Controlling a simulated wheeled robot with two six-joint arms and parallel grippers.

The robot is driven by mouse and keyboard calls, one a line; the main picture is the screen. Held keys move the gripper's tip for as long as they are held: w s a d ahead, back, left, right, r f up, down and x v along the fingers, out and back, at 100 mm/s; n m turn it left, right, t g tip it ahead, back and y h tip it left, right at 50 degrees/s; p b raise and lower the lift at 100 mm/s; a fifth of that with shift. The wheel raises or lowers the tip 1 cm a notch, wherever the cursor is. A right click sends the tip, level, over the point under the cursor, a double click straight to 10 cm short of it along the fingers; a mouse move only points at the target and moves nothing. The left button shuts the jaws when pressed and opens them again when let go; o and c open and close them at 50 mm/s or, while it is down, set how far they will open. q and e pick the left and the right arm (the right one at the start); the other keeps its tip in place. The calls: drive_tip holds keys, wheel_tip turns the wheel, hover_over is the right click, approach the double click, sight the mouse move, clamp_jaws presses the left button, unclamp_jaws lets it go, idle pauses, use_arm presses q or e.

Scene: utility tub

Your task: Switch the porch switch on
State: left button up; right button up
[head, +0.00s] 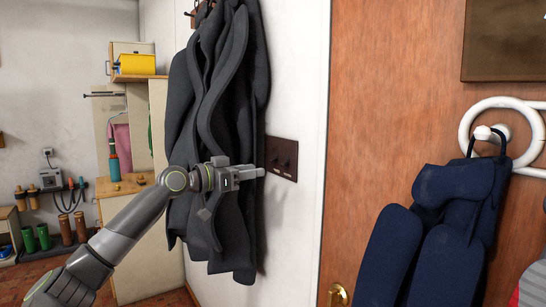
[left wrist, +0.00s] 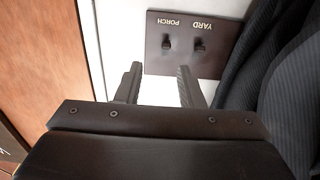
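A dark brown switch plate (head: 282,158) is on the white wall between the coat and the door. In the left wrist view, which is upside down, the plate (left wrist: 153,62) carries two small dark toggles marked PORCH and YARD. The porch switch (left wrist: 166,43) is on the door side, and the yard switch (left wrist: 199,44) is on the coat side. I cannot tell which way either is set. My left gripper (head: 254,173) is in front of the plate's lower part. In the left wrist view its fingers (left wrist: 159,70) are apart with nothing between them. My right gripper is not in view.
Dark grey coats (head: 215,110) hang close beside my left gripper. A wooden door (head: 380,110) is to the right, with a navy garment (head: 430,235) hanging from a white rail (head: 510,103). A shelf unit (head: 150,235) stands behind, on the left.

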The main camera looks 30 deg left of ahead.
sight(282, 166)
use_arm(q)
drive_tip(key=p+x, duration=0.3)
drive_tip(key=x, duration=0.4)
drive_tip(key=shift+w, duration=0.4)
drive_tip(key=shift+w+d, duration=0.1)
drive_tip(key=shift+w, duration=0.2)
drive_tip(key=c, duration=0.5)
drive_tip(key=shift+a+f, duration=0.2)
drive_tip(key=shift+a, duration=0.05)
clamp_jaws()
drive_tip(key=shift+d, duration=0.15)
